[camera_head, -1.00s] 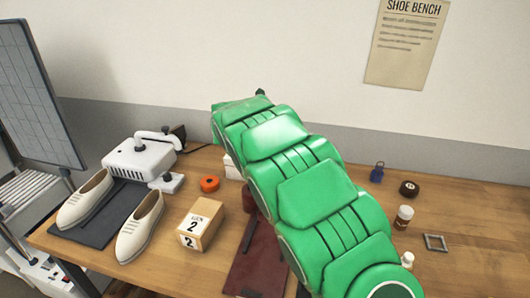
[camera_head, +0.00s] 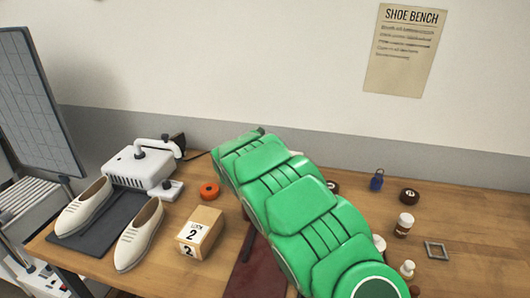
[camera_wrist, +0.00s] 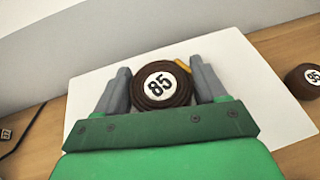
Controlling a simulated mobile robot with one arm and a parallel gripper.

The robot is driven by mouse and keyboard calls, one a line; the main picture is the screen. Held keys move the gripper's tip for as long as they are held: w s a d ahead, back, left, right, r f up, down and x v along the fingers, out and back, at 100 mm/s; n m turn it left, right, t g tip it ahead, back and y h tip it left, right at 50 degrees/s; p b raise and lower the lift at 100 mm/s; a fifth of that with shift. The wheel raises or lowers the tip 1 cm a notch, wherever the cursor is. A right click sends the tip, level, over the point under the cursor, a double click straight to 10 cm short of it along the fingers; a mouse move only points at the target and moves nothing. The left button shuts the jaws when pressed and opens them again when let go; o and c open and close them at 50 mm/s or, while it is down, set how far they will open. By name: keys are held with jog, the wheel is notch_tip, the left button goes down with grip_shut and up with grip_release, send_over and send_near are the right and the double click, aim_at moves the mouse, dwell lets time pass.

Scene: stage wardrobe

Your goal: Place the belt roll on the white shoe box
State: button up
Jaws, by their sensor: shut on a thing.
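My gripper (camera_wrist: 159,95) has its two grey fingers on either side of a dark brown belt roll (camera_wrist: 158,84) marked 85, and is shut on it. A small yellow-tan piece shows at the roll's upper right edge. Below the roll, a broad white flat surface, which looks like the top of the white shoe box (camera_wrist: 90,83), spreads out on both sides. I cannot tell whether the roll touches it. In the head view my green arm hides the gripper, the held roll and most or all of the box.
Another brown roll (camera_wrist: 305,81) lies right of the white surface. In the head view, a brown roll (camera_head: 409,196), a blue padlock-like item (camera_head: 377,181) and bottles (camera_head: 404,225) stand right of my arm. White shoes (camera_head: 138,236), a cardboard box (camera_head: 199,232) and orange ring (camera_head: 209,190) are left.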

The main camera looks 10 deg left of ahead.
jog(key=shift+f, duration=0.1)
jog(key=o, duration=1.1)
jog(key=shift+r, duration=0.2)
jog(key=shift+s+a+r, duration=0.1)
jog(key=shift+s+r, duration=0.05)
jog(key=shift+s, duration=0.15)
jog(key=v, duration=1.1)
jog(key=shift+s, duration=0.15)
